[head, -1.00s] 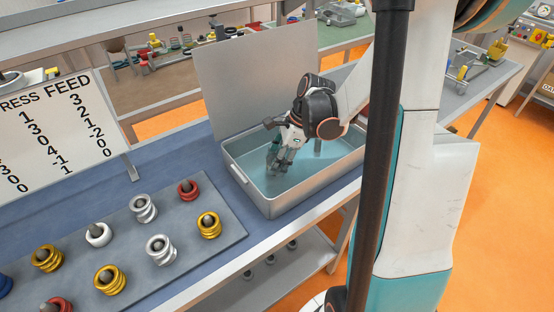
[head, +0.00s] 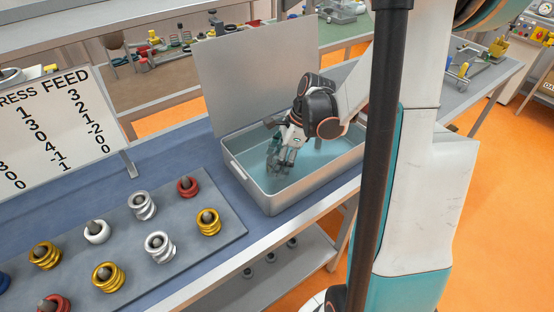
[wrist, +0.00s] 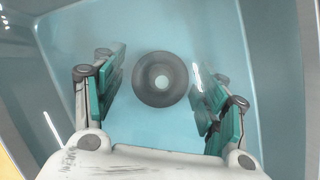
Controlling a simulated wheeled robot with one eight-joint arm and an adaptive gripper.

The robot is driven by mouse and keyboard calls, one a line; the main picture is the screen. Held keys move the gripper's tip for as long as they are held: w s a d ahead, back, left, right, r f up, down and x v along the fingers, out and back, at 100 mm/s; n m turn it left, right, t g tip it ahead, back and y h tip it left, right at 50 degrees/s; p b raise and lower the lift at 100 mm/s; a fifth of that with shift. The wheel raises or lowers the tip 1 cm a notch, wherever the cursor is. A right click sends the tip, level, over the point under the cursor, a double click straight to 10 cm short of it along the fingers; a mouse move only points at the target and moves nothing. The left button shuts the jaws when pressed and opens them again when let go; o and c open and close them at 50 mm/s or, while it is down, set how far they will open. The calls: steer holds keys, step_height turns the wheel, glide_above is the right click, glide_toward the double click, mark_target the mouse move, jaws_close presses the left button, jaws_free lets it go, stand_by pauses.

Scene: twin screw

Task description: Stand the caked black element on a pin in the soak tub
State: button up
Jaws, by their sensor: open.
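The soak tub (head: 300,193) is a grey metal box with pale blue liquid and an upright lid behind it. My gripper (head: 276,172) reaches down into its left part. In the wrist view my gripper (wrist: 160,100) is open, with teal pads on both sides. A dark round element (wrist: 148,92) with a pale central hole lies between and beyond the fingers, apart from both pads. It looks upright, seen from above; the liquid blurs it, and I cannot tell whether a pin runs through it. In the head view the element is hidden by my gripper and the tub wall.
A grey board (head: 190,262) left of the tub holds several pegs with gold, silver, red and white rings. A white number chart (head: 55,125) stands behind it. The tub's walls (wrist: 285,60) close around my gripper. A lower shelf (head: 270,270) shows under the bench.

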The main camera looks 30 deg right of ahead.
steer(key=v, duration=1.2)
